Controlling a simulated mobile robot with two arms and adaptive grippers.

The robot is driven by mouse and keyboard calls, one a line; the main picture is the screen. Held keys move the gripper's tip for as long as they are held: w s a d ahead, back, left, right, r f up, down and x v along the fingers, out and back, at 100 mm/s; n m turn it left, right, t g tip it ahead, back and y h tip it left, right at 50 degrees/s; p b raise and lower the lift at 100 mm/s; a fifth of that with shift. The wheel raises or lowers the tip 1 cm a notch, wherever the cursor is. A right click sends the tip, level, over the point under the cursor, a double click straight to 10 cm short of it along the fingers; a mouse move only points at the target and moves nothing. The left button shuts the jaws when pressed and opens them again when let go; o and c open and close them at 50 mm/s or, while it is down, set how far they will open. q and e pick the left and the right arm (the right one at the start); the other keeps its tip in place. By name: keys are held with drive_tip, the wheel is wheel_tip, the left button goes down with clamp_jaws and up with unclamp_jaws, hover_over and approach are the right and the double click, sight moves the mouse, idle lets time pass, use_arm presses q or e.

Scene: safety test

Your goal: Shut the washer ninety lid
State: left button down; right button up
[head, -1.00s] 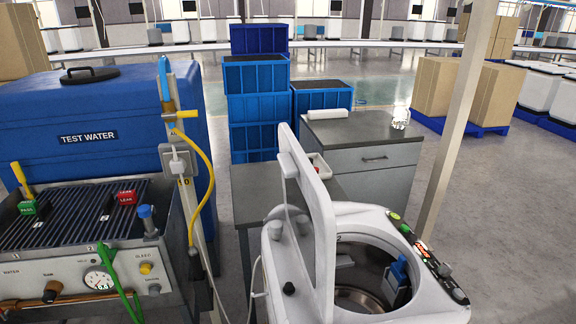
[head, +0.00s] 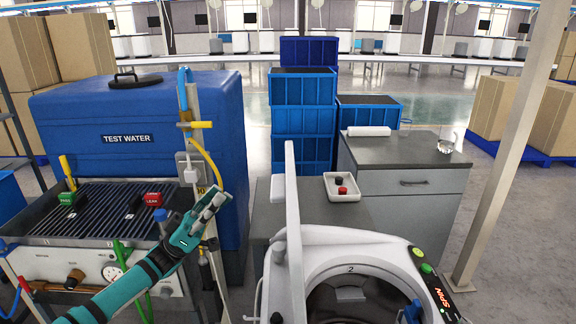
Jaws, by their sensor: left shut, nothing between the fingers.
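The white washer (head: 345,240) stands at the bottom right of the head view. Its lid (head: 293,215) is open and stands upright on the left side of the round opening, seen nearly edge-on. The drum opening (head: 350,297) is uncovered, with the number 2 on its rim and a blue part (head: 412,312) at its right, cut off by the frame edge. My left gripper (head: 216,200), on a teal arm, is shut and empty. It is to the left of the lid in the picture, apart from it. My right gripper is not in view.
A post with a yellow hose (head: 207,160) and a test bench (head: 110,208) are left, before a blue test water tank (head: 120,115). A tray (head: 357,190) with two buttons lies on a grey surface behind the washer. A pale post (head: 500,150) stands right.

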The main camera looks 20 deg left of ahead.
use_arm(q)
drive_tip(key=d+f+p+x, duration=0.1)
drive_tip(key=p+x, duration=0.5)
drive_tip(key=x, duration=0.6)
drive_tip(key=shift+w+d, duration=0.3)
drive_tip(key=shift+d, duration=0.3)
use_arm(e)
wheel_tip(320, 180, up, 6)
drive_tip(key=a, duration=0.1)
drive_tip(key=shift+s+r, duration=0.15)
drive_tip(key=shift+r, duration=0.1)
use_arm(q)
drive_tip(key=shift+d+p, duration=0.1)
drive_tip(key=shift+p, duration=0.2)
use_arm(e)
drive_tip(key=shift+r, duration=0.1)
